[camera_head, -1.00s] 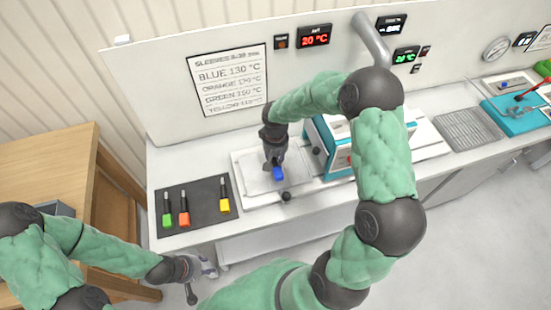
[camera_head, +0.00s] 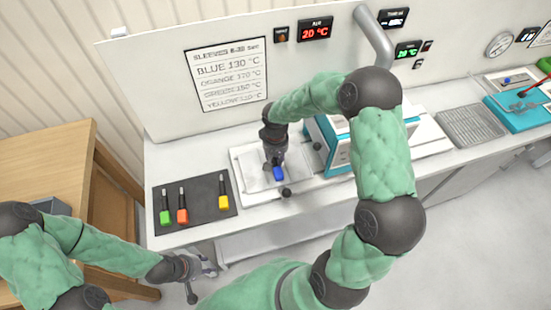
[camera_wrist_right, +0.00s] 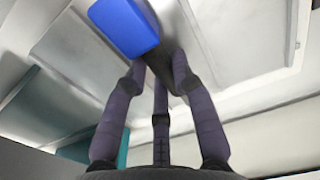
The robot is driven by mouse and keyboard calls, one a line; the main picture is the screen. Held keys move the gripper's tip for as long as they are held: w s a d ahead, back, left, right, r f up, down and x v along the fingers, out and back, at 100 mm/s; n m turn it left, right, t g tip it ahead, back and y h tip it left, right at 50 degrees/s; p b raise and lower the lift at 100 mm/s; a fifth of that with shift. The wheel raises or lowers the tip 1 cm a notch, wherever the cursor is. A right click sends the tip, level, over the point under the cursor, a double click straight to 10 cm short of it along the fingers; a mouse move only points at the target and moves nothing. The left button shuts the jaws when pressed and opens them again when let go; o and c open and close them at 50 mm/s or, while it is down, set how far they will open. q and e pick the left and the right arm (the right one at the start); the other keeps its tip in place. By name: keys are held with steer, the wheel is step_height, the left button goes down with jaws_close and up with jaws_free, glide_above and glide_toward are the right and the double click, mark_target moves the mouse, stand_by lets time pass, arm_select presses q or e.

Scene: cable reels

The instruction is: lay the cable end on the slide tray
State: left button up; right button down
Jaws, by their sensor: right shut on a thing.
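The blue cable end (camera_head: 279,174) is in my right gripper (camera_head: 276,163), over the white slide tray (camera_head: 243,176). In the right wrist view the blue block (camera_wrist_right: 124,24) sits at the tips of my right gripper's dark fingers (camera_wrist_right: 160,65), which are closed in on it. I cannot tell whether the cable end touches the tray. My left gripper (camera_head: 205,266) is low at the left, in front of the bench and away from the tray. Whether its fingers are open is unclear.
A dark mat (camera_head: 205,213) with green, orange and yellow cable ends lies left of the tray. A teal and white machine (camera_head: 333,147) stands close on the right. A wire rack (camera_head: 470,127) is further right. A wooden table (camera_head: 50,160) stands at the left.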

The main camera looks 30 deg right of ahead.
steer(key=shift+f, duration=0.15)
steer(key=c, duration=1)
jaws_free()
steer(key=shift+o, duration=0.2)
step_height(320, 180, up, 23)
steer(key=p, duration=0.7)
steer(key=shift+p, duration=0.4)
